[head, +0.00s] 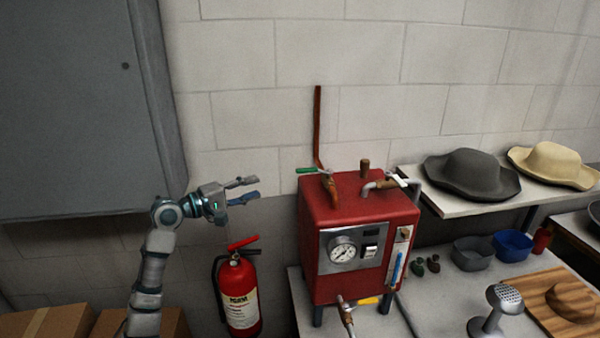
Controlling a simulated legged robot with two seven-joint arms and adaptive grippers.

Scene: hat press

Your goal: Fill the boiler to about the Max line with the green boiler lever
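The red boiler (322,278) stands on legs on a light table at the centre. A green lever (307,170) sits on its top left, beside a copper pipe (317,125) that rises along the wall. A sight gauge with a blue column (398,268) is on its right side; its Max mark is too small to read. A round dial (343,250) is on the front. My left gripper (252,190) is left of the boiler, apart from the green lever, with its fingers spread and nothing between them. My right gripper is not in view.
A fire extinguisher (240,290) hangs below my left gripper. A grey cabinet (80,110) is at the left, with cardboard boxes (50,323) below. Hats (470,172) lie on a shelf at the right. Bowls (472,253) and a shower-like head (503,297) are on the table.

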